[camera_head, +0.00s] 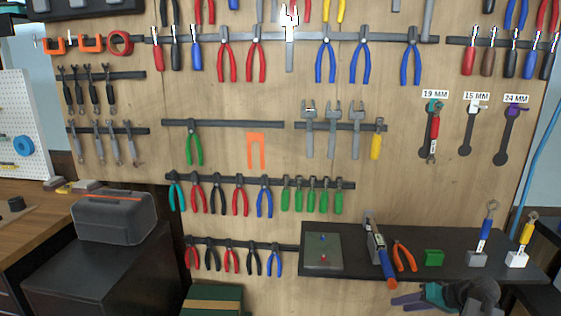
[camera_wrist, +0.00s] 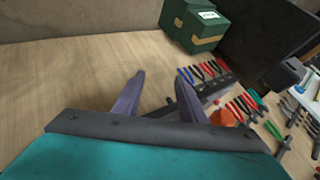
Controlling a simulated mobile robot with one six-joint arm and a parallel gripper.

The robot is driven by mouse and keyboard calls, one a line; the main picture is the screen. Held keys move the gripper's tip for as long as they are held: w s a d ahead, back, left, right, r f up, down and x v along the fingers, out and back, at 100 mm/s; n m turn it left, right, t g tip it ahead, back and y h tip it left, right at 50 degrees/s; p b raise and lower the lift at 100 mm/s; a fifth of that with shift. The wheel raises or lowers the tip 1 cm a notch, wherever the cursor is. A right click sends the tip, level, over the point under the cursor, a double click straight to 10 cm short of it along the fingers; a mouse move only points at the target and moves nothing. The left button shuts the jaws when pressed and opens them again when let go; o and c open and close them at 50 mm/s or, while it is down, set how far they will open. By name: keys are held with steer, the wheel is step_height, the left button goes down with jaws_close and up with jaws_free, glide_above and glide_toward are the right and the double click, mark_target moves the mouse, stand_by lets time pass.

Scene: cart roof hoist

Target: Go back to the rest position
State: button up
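My gripper (camera_head: 402,299) is at the bottom right of the head view, in front of the area below the dark shelf (camera_head: 460,262). Its wrist is teal and dark grey, and part of the arm is cut off by the lower edge. In the wrist view, the two purple-grey fingers of my gripper (camera_wrist: 163,88) stand apart with nothing held between them. Bare wooden board shows behind and between them.
A wooden pegboard (camera_head: 400,200) carries several racks of tools. A dark toolbox (camera_head: 114,215) stands left. A green box (camera_wrist: 196,27) is at top in the wrist view.

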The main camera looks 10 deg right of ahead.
steer(key=s+a+f+g, duration=0.2)
steer(key=a+f+g, duration=0.2)
steer(key=a+f, duration=0.8)
steer(key=s+a+f+g, duration=0.3)
steer(key=a+f, duration=0.8)
steer(key=a, duration=0.2)
steer(key=s+a+f+n+g+h, duration=0.2)
steer(key=s+a+f, duration=0.3)
steer(key=s, duration=0.5)
steer(key=s+a+f+n+g+h, duration=0.1)
steer(key=s+a+f+g+h, duration=0.2)
steer(key=s+a+f, duration=0.3)
steer(key=s+f+g, duration=0.1)
steer(key=s+f, duration=0.3)
steer(key=s, duration=0.1)
steer(key=shift+n, duration=0.4)
steer(key=shift+r, duration=0.1)
steer(key=shift+c, duration=0.9)
steer(key=shift+w, duration=0.15)
